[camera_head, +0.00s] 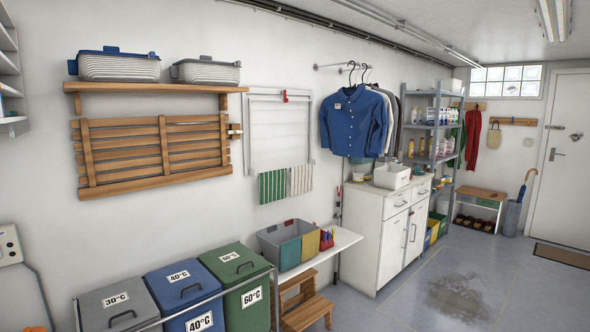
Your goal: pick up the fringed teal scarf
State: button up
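I cannot make out a scarf with clear fringes. A narrow green cloth (457,146) hangs at the far end, partly hidden behind the grey metal shelf rack (436,118). It is too small to tell whether it is teal or fringed. A red garment (473,128) hangs just right of it, below a wooden hook rail. A small bluish-green patch (362,160) shows under the hem of the hanging blue shirt (354,122); I cannot tell what it is. My gripper is not in view.
Three lidded bins, grey (117,309), blue (182,290) and green (236,270), stand at the front left. A white shelf (341,240), wooden step stool (307,312) and white cabinet (389,236) line the wall. Open floor (520,295) with a dark stain lies at the right.

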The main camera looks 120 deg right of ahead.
aim_at(418, 171)
jog(key=z, duration=4.9)
jog(key=i+l+z, duration=0.25)
jog(key=i, duration=0.3)
jog(key=i+z, duration=0.25)
jog(key=i, duration=0.35)
jog(key=i+z, duration=0.1)
jog(key=i, duration=1.8)
jog(key=i+u, duration=0.15)
jog(key=i, duration=0.3)
jog(key=i+l+u, duration=0.15)
jog(key=i, duration=0.3)
jog(key=i+l+u, duration=0.15)
jog(key=i, duration=0.3)
jog(key=i+l+u, duration=0.15)
jog(key=i, duration=0.3)
jog(key=i+l+u, duration=0.2)
jog(key=u, duration=0.2)
jog(key=i+l+u, duration=0.65)
jog(key=u, duration=0.2)
jog(key=i+l+u, duration=0.15)
jog(key=l+u, duration=0.25)
jog(key=i+l+u, duration=0.1)
jog(key=l+u, duration=0.35)
jog(key=l, duration=0.15)
